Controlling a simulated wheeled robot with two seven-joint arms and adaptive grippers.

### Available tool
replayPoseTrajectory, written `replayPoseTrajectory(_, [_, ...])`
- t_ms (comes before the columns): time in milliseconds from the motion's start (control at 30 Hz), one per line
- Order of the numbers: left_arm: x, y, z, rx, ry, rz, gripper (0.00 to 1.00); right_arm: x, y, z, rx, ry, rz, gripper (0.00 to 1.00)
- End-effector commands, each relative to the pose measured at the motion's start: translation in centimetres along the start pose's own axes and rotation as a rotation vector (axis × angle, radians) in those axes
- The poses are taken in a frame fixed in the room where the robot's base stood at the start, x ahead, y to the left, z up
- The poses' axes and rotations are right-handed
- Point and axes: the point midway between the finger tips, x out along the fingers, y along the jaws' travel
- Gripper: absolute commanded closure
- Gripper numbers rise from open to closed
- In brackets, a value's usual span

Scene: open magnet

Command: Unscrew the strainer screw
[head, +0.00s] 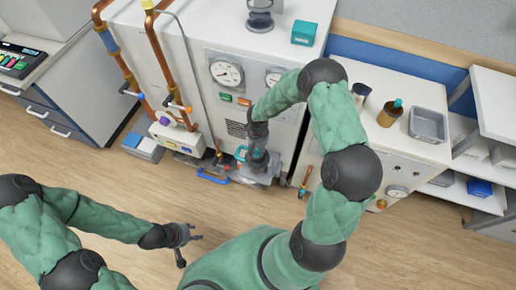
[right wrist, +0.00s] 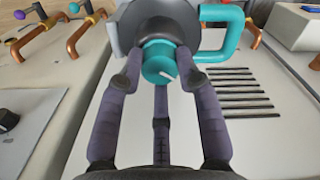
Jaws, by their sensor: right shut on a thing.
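The strainer screw is a teal round knob with a white mark (right wrist: 160,64), in the upper middle of the right wrist view. It sits on the underside or front of a grey strainer body (right wrist: 126,28). My right gripper (right wrist: 160,82) has its three fingers closed around the knob. In the head view my right gripper (head: 256,160) is low at the front of the white machine, and it mostly hides the knob. My left gripper (head: 188,234) hangs over the wooden floor, away from the machine, with its fingers apart and empty.
A teal looped handle (right wrist: 225,38) stands right beside the knob. The white machine (head: 196,70) carries gauges and vent slots. Copper pipes (head: 158,55) with valves run down its left. A white bench (head: 400,80) with a bottle and grey tray stands right.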

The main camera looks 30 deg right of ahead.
Motion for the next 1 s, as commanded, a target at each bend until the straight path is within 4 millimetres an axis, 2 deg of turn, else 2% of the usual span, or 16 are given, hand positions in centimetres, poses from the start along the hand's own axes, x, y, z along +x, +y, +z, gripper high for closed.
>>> replayPoseTrajectory(1000, [-3.0,1.1,0.1,0.000,0.000,0.000,0.60,-0.1,0.0,0.2,-0.967,-0.004,-0.002,0.98])
